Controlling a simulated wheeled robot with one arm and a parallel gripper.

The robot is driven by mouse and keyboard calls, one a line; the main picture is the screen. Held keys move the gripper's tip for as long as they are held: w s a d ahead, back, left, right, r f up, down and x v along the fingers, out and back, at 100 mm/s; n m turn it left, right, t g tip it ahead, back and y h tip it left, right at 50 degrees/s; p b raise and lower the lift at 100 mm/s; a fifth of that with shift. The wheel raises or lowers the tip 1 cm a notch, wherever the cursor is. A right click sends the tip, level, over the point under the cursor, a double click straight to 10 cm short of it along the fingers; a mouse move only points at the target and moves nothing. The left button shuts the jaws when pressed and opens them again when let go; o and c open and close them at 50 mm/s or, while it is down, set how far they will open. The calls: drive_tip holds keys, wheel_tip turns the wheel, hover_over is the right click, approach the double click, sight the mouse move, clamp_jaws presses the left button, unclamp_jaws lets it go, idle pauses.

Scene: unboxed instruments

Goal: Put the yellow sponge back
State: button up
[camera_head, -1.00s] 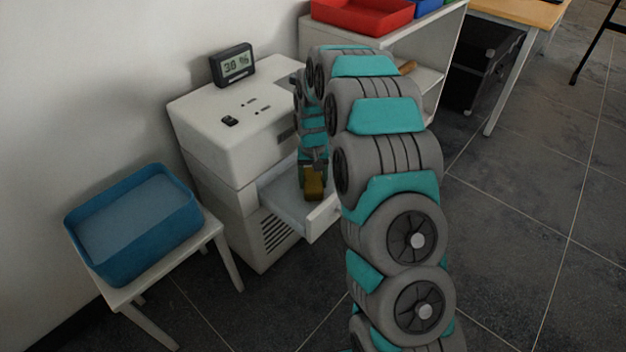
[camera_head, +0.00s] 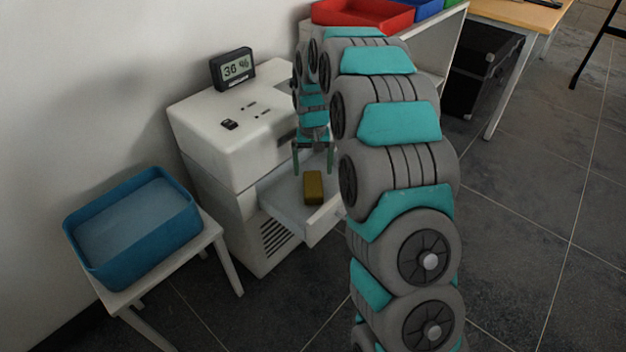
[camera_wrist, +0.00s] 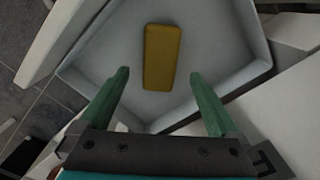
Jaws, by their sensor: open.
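The yellow sponge (camera_head: 313,187) lies flat in the pulled-out white drawer (camera_head: 283,208) of the white cabinet machine (camera_head: 235,130). In the wrist view the sponge (camera_wrist: 162,57) rests on the drawer floor, clear of the walls, beyond my fingertips. My gripper (camera_head: 313,171) is open and empty, raised behind and above the sponge in the head view. In the wrist view its two green fingers (camera_wrist: 158,75) are spread wide and do not touch the sponge. My arm hides part of the cabinet's right side.
A blue bin (camera_head: 135,228) stands on a small white stool (camera_head: 215,235) at left. A display reading 36 % (camera_head: 232,68) sits on the cabinet. A red tray (camera_head: 362,14) is on the shelf behind. Open floor lies at right.

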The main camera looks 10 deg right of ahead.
sight(313, 183)
drive_tip(key=s+r, duration=1)
drive_tip(key=r, duration=0.1)
drive_tip(key=s+r+n+g, duration=0.1)
drive_tip(key=s, duration=3.2)
drive_tip(key=shift+s+r+n+g, duration=0.15)
drive_tip(key=shift+s+n+g, duration=0.1)
drive_tip(key=shift+n+g, duration=0.15)
